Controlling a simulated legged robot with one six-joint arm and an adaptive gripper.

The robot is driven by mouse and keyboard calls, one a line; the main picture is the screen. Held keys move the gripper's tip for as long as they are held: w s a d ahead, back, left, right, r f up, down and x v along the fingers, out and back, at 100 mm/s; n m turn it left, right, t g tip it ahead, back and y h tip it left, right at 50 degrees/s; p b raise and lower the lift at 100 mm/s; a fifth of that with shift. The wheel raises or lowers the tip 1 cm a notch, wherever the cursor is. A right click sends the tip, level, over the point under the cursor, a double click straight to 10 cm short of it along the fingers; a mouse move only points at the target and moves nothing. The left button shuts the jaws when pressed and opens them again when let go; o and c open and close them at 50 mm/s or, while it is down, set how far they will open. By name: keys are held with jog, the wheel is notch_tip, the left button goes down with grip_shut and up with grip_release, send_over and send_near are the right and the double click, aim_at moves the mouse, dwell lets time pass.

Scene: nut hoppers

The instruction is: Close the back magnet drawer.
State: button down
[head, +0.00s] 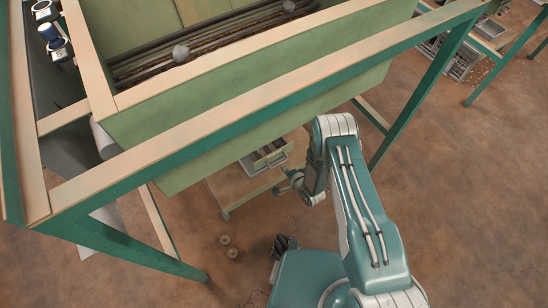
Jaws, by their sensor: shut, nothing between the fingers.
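A small grey drawer (268,158) with dark contents shows below the green hopper (250,95), above a wooden shelf. It looks pulled out towards me, with a pale handle on its front. The hopper's wall hides its back part, so how far it is out is hard to tell. I cannot tell for certain that it is the back magnet drawer. My gripper (284,188) is small in view, just below and right of the drawer front. It is shut and empty. Whether it touches the drawer is unclear.
A green frame with a wooden top rail (250,110) crosses in front of the hopper, its legs on both sides. Two small round pieces (228,246) lie on the brown floor. Grey crates (460,58) stand far right. The floor at right is mostly clear.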

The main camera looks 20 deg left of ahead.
aim_at(271, 155)
jog(key=x, duration=0.3)
jog(key=r+x, duration=0.1)
jog(key=x, duration=0.2)
jog(key=shift+w+a, duration=0.75)
jog(key=shift+a, duration=0.15)
